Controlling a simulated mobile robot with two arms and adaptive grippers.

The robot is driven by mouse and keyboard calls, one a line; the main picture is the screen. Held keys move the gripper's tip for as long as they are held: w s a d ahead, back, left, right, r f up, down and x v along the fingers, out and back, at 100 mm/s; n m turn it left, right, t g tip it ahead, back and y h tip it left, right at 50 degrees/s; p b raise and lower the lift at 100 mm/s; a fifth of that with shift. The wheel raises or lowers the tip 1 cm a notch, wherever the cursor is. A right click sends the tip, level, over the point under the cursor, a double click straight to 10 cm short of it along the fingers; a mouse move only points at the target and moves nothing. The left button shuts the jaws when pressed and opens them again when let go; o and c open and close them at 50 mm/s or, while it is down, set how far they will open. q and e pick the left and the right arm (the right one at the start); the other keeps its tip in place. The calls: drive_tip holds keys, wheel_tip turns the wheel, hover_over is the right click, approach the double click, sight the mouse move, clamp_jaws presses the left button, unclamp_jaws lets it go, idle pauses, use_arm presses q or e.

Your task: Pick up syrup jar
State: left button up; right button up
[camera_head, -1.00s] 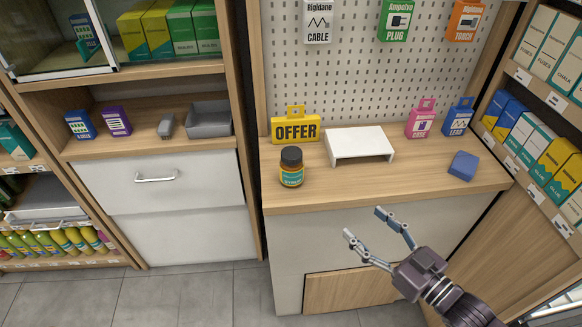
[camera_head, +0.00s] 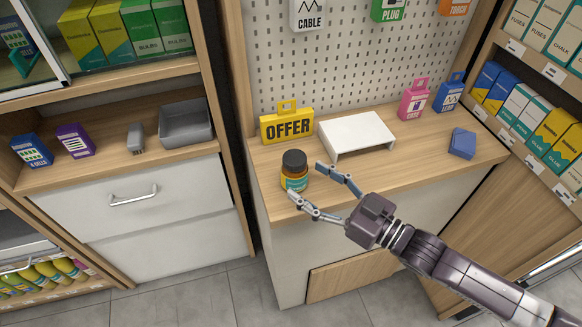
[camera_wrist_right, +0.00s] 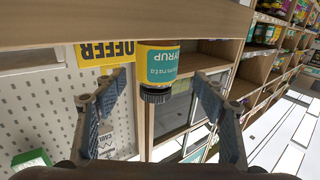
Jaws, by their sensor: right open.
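The syrup jar (camera_head: 294,171) is a small amber jar with a dark lid and a teal and yellow label. It stands upright at the left front of the wooden counter. My right gripper (camera_head: 307,182) is open, with its fingers by the jar's right and front sides in the head view. In the right wrist view the jar (camera_wrist_right: 158,66) appears upside down between and beyond the open fingers of the right gripper (camera_wrist_right: 160,92). I cannot tell whether either finger touches it. My left gripper is not in view.
A yellow OFFER sign (camera_head: 287,124) stands just behind the jar. A white riser (camera_head: 356,134) is to its right. A pink box (camera_head: 414,101), a blue box (camera_head: 449,94) and a blue block (camera_head: 462,143) are farther right. The counter front between riser and block is clear.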

sight(306, 177)
drive_tip(key=shift+w+a+r+p, duration=0.25)
drive_tip(key=shift+w+a+p, duration=0.25)
drive_tip(key=shift+w+a, duration=0.3)
drive_tip(key=x, duration=0.2)
drive_tip(key=shift+w+a+f, duration=0.1)
drive_tip(key=shift+w+f, duration=0.1)
drive_tip(key=shift+w, duration=0.15)
drive_tip(key=shift+w+a, duration=0.15)
drive_tip(key=shift+a, duration=0.1)
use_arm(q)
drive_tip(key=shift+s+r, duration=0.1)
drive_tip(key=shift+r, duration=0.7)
use_arm(e)
drive_tip(key=c, duration=1.5)
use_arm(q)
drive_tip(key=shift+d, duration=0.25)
